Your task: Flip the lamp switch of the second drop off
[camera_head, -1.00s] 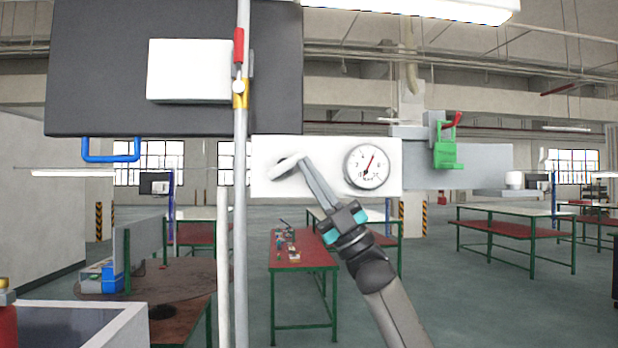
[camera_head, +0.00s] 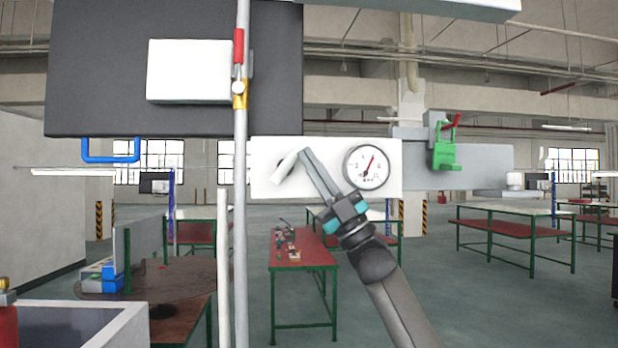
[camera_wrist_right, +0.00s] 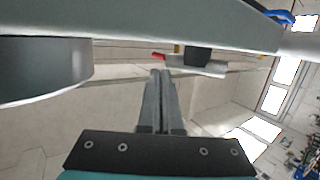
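The lever slants, upper end to the right. My right gripper (camera_head: 304,154) comes up from the lower right, its tips at the lever's upper end; I cannot tell whether they touch it. In the right wrist view its two fingers (camera_wrist_right: 160,76) lie together with nothing seen between them, and a dark block with a pale bar (camera_wrist_right: 205,62) is just beyond. The lamp (camera_head: 430,8) at the top is grey and unlit. My left gripper is not in view.
A round gauge (camera_head: 367,167) sits on the panel right of the switch. A grey vertical pipe (camera_head: 240,220) with a red-handled valve (camera_head: 239,48) stands to the left. A green clip (camera_head: 446,155) is at the right. Work tables stand behind.

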